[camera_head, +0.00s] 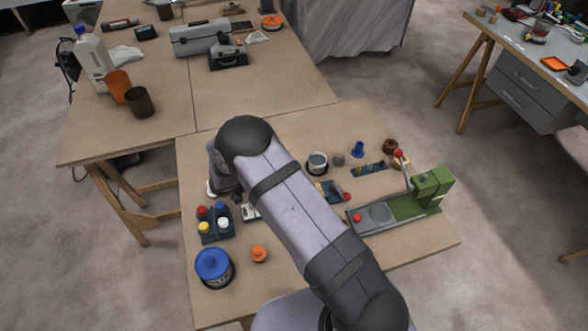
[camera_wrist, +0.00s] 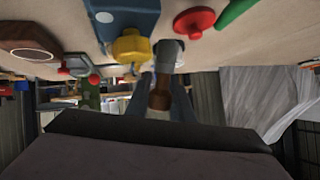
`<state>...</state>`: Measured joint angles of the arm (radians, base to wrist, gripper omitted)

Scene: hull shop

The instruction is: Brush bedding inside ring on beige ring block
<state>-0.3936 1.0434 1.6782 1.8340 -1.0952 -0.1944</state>
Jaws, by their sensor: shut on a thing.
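In the wrist view my gripper (camera_wrist: 150,84) is shut on a slim tool with a brown part (camera_wrist: 160,97). It may be the brush; its bristles cannot be made out. A grey cylinder (camera_wrist: 169,52) shows just beyond the tool; I cannot tell whether they touch. In the head view my arm hides the gripper and the tool. A small beige ring-shaped piece (camera_head: 402,164) shows at the right of the near table, partly behind a lever. I cannot tell whether it is the beige ring block, and the inside of its ring is not visible.
A green lever press (camera_head: 432,186) stands at the table's right. A rack of coloured caps (camera_head: 216,236), a blue-lidded tub (camera_head: 213,266) and an orange knob (camera_head: 259,254) stand at left. A dark-rimmed pot (camera_head: 317,164) and a blue piece (camera_head: 358,150) stand beyond my arm.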

